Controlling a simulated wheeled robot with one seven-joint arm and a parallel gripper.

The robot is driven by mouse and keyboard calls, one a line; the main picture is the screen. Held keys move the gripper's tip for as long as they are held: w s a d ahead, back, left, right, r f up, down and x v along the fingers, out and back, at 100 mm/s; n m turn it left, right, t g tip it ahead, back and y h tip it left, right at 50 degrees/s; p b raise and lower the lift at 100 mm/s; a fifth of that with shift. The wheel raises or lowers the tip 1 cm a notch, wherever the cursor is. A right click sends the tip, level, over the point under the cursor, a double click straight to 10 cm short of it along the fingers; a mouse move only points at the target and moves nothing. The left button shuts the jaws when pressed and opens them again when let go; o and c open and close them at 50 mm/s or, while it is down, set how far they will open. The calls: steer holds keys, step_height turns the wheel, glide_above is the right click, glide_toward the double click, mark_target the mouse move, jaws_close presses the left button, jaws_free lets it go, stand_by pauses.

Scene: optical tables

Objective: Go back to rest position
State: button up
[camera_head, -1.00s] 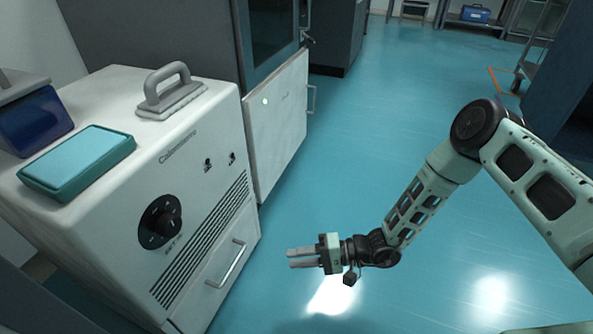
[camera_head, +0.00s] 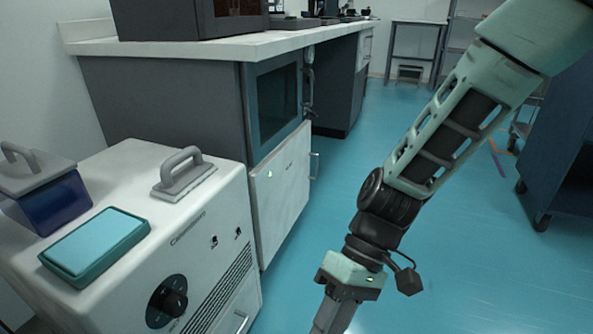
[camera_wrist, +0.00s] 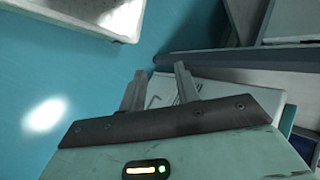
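My gripper (camera_head: 331,317) hangs at the lower middle of the head view, pointing down, with its fingertips cut off by the picture's bottom edge. In the wrist view my gripper (camera_wrist: 160,70) shows two grey fingers standing apart, with nothing held between them. My arm is bent down from the upper right, over the blue floor and to the right of the white machine (camera_head: 225,225).
On the machine stand a grey handled lid (camera_head: 184,175), a teal-topped tray (camera_head: 95,245) and a blue lidded container (camera_head: 55,205). A counter with a dark cabinet (camera_head: 165,110) lies behind. A dark blue cart (camera_head: 560,165) stands right. Floor between is clear.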

steer(key=s+d+r+t+h+p, duration=0.3)
steer(key=s+d+r+t+h, duration=0.2)
steer(key=d+r+t, duration=0.5)
step_height(320, 180, up, 40)
steer(key=g+p, duration=0.3)
steer(key=p, duration=3.5)
steer(key=shift+a+r+n, duration=0.2)
steer(key=shift+a+n, duration=0.2)
steer(key=shift+a, duration=0.05)
